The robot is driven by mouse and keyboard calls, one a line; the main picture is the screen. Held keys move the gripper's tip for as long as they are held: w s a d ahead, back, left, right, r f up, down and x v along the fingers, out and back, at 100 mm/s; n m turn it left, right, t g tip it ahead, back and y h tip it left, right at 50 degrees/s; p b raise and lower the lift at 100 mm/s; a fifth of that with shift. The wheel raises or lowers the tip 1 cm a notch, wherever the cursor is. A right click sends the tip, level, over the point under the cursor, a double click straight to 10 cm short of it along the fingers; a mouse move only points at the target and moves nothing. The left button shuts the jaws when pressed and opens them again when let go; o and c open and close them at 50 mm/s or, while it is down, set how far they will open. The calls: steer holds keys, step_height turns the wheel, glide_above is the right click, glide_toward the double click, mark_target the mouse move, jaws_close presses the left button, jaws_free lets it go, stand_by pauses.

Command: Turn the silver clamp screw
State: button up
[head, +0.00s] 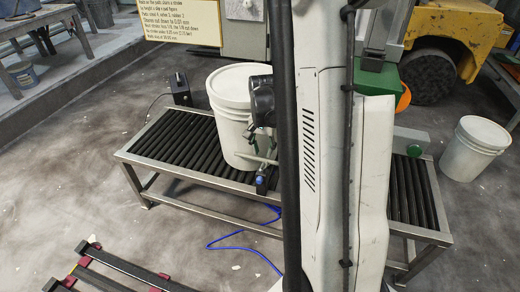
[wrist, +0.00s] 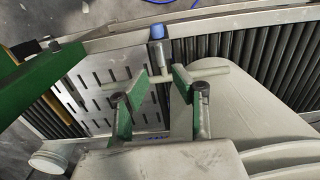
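The silver clamp screw (wrist: 163,56) shows in the wrist view as a pale crossbar on a short stem, with a blue-capped block (wrist: 157,34) just beyond it. My gripper (wrist: 160,76) has green-padded fingers, spread apart on either side of the stem, with their tips close to the crossbar. I cannot tell whether a finger touches it. In the head view my gripper (head: 260,146) is just above the crossbar (head: 256,158), beside the white pail. The blue cap also shows there (head: 260,181). My arm hides much of the press.
A lidded white pail (head: 229,125) stands on the roller conveyor (head: 190,140), close left of my gripper. A slotted metal plate (wrist: 95,85) lies between rollers in the wrist view. Another pail (head: 473,150) stands on the floor at right. A blue hose (head: 235,236) lies in front.

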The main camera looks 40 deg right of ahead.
mark_target(262, 166)
steer(key=shift+f+b, duration=2.8)
steer(key=shift+f, duration=1.15)
steer(key=shift+r, duration=0.1)
jaws_close()
steer(key=m, duration=1.2)
steer(key=shift+m, duration=0.4)
steer(key=m, duration=0.4)
steer(key=shift+m, duration=0.4)
steer(key=shift+o, duration=1.3)
jaws_free()
